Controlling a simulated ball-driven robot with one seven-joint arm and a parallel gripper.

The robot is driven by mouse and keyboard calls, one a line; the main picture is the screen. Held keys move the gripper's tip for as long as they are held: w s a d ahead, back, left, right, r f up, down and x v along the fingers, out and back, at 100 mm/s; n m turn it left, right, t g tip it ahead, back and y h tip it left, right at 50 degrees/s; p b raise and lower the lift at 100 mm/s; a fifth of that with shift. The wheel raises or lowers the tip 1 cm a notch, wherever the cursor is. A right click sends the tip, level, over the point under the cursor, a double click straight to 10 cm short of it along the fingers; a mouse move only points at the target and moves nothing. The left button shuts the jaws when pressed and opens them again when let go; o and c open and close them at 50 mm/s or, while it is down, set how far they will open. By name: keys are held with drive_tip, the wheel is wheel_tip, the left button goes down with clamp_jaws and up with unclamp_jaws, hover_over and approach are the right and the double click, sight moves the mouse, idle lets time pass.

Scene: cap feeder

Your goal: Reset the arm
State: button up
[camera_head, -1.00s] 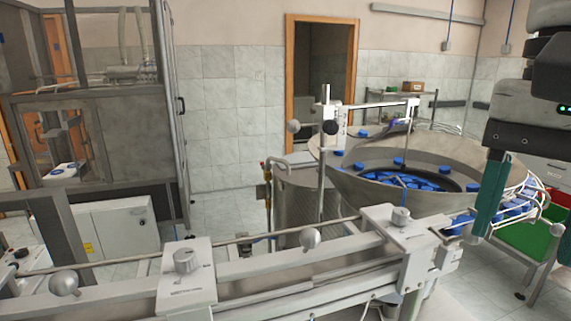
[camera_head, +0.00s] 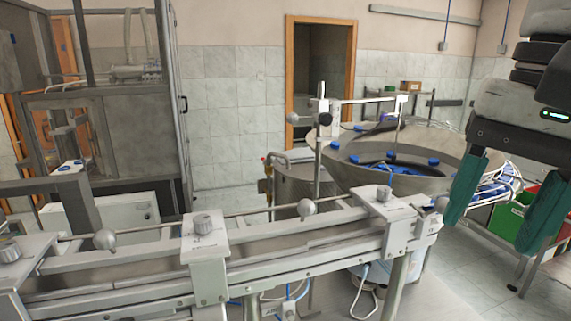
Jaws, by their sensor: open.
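My gripper (camera_head: 488,232) is at the right side of the head view, pointing down. Its two green fingers stand apart with nothing between them. It is in front of the right side of the cap feeder bowl (camera_head: 445,181) and hides part of the wire chute (camera_head: 508,186) that holds blue caps. My arm above it runs out of the top right of the view. Blue caps (camera_head: 373,168) lie inside the bowl.
A metal conveyor rail (camera_head: 268,248) with knobs crosses the foreground. A glazed machine cabinet (camera_head: 130,140) stands at the left. A green crate (camera_head: 512,226) and a red one stand on a rack behind my gripper. An open doorway (camera_head: 318,75) is at the back.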

drive_tip(key=w+a+f+n+t+y+b, duration=0.2)
drive_tip(key=w+a+f+n+t+y, duration=0.25)
drive_tip(key=w+f+y, duration=0.45)
drive_tip(key=s+d+f+m+h, duration=0.1)
drive_tip(key=s+d+f+h, duration=0.1)
drive_tip(key=f, duration=1.3)
drive_tip(key=s+d+f+h, duration=0.1)
drive_tip(key=f+h, duration=0.1)
drive_tip(key=f, duration=1.3)
drive_tip(key=s+d+f+n+g+h+b, duration=0.1)
drive_tip(key=s+d+f+g+h, duration=0.1)
drive_tip(key=s+d+f, duration=0.3)
drive_tip(key=s+d+f+n+g+h, duration=0.1)
drive_tip(key=s+d+f+h, duration=0.3)
drive_tip(key=s+f, duration=0.9)
drive_tip(key=s+d+g, duration=0.1)
drive_tip(key=s, duration=0.6)
drive_tip(key=shift+d+f+b, duration=0.15)
drive_tip(key=shift+f+b, duration=0.2)
drive_tip(key=shift+b, duration=0.05)
